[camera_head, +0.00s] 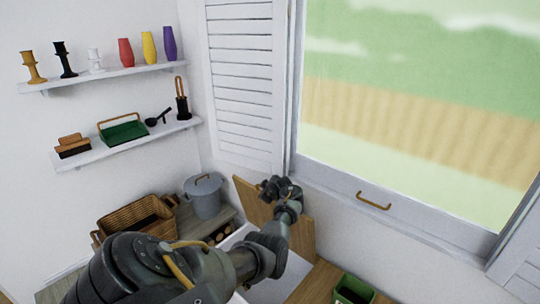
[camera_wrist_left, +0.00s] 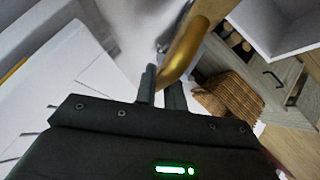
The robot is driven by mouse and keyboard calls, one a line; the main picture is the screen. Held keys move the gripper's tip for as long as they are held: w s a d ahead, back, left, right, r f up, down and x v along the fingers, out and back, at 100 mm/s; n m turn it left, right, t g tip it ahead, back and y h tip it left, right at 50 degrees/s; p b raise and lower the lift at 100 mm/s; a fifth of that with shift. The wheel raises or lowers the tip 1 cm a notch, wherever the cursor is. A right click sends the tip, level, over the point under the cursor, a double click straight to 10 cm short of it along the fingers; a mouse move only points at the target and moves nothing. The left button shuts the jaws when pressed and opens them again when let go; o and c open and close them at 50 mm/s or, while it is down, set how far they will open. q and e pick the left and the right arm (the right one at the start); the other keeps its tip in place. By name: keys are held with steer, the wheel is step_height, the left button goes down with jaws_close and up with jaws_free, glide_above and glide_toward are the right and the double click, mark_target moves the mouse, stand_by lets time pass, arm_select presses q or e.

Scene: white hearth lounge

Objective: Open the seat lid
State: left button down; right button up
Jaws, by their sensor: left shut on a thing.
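The seat lid (camera_head: 248,203) is a light wooden panel. It stands tilted up under the window, with a pale open seat box (camera_head: 272,289) below it. My left arm reaches across from the lower left, and my left gripper (camera_head: 280,186) is at the lid's upper edge, hiding part of it. In the left wrist view my left gripper's fingers (camera_wrist_left: 161,88) are shut on a curved brass handle (camera_wrist_left: 187,47). The handle is hidden behind the gripper in the head view. My right gripper is in neither view.
A grey lidded pot (camera_head: 204,197) and a wicker basket (camera_head: 125,217) stand left of the lid. A green bin (camera_head: 352,289) is at the lower right. The window (camera_head: 410,110) with its brass handle (camera_head: 373,202) rises behind. Two shelves (camera_head: 130,145) hang on the left wall.

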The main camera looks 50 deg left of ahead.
arm_select(q)
steer(key=c, duration=1.5)
jaws_free()
steer(key=p+v, duration=0.1)
steer(key=v, duration=0.9)
steer(key=shift+d+r, duration=0.25)
